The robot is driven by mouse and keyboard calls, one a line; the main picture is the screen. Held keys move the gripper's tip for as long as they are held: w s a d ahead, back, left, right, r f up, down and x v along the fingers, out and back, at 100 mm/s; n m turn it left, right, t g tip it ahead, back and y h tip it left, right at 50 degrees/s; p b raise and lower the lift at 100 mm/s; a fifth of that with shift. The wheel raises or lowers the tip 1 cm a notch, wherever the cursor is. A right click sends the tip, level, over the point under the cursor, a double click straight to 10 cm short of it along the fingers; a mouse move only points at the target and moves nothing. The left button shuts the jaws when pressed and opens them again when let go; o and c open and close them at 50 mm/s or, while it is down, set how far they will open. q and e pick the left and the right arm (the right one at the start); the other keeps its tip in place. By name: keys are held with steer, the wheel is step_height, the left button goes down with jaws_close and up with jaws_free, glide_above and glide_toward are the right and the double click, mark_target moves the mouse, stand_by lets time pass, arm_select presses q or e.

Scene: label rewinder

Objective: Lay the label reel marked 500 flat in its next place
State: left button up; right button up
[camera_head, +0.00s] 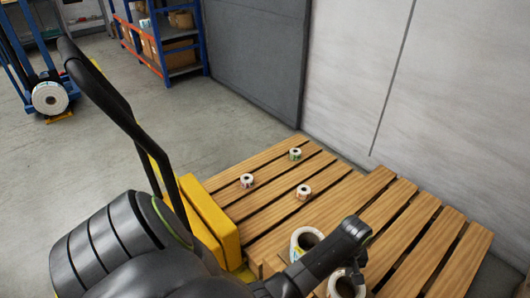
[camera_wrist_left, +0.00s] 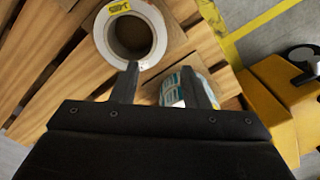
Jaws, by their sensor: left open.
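A second reel (camera_wrist_left: 180,82) with a teal-and-white side is partly hidden by my left gripper (camera_wrist_left: 158,82). My left gripper is open, its fingers over the near edges of these reels. In the head view, two large reels show, one left of my arm (camera_head: 298,245) and one below it (camera_head: 335,287). I cannot tell which reel is marked 500. My right gripper is not in view.
A yellow pallet truck part (camera_head: 212,222) borders the pallet's left side. A grey wall (camera_head: 440,90) rises behind. Bare slats lie at the right.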

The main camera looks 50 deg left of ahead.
arm_select(q)
steer(key=s+a+f+m+t, duration=0.1)
steer(key=s+a+m, duration=0.2)
steer(key=s, duration=1.1)
steer(key=s+a+f+m+t, duration=0.1)
steer(key=s+a+m, duration=0.3)
steer(key=s, duration=1)
steer(key=shift+a+m, duration=0.25)
steer(key=shift+m, duration=0.05)
steer(key=shift+s+f, duration=0.1)
steer(key=shift+s, duration=0.1)
